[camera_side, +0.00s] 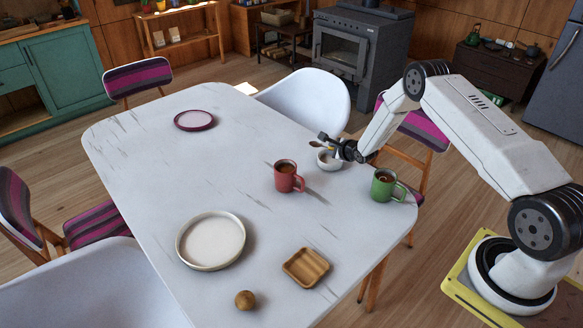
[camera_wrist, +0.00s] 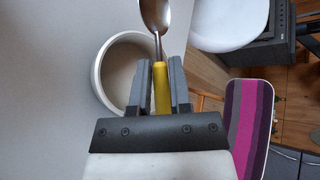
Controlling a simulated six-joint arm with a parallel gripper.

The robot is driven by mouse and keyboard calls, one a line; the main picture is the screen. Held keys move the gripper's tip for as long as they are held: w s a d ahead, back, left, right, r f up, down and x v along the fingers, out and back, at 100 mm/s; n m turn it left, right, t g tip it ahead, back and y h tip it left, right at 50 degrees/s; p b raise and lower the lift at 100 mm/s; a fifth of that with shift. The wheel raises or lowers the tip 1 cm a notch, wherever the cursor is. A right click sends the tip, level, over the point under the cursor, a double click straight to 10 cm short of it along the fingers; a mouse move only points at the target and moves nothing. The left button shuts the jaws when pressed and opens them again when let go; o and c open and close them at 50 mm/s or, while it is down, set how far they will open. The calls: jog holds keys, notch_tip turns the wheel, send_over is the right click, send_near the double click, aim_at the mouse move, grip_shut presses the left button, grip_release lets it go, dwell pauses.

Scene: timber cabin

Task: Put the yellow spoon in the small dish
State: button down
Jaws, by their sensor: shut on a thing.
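The yellow spoon (camera_wrist: 161,88) has a yellow handle and a shiny metal bowl end. My gripper (camera_wrist: 158,68) is shut on its handle, with the metal end sticking out beyond the fingertips. A small square wooden dish (camera_side: 306,267) lies empty near the table's front edge.
A red mug (camera_side: 287,177) stands just left of the gripper and a green mug (camera_side: 384,186) to its right. A large white plate (camera_side: 211,241), a brown ball (camera_side: 245,300) and a purple-rimmed plate (camera_side: 194,121) are farther off. The table's middle (camera_side: 220,170) is clear.

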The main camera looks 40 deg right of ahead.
jog(key=shift+f, duration=0.55)
jog(key=shift+f, duration=0.55)
jog(key=c, duration=0.6)
grip_release()
jog(key=shift+o, duration=0.2)
jog(key=shift+s+r, duration=0.15)
jog(key=shift+r, duration=0.5)
jog(key=v, duration=1.1)
jog(key=shift+s+r, duration=0.2)
jog(key=shift+s, duration=0.1)
jog(key=shift+a, duration=0.1)
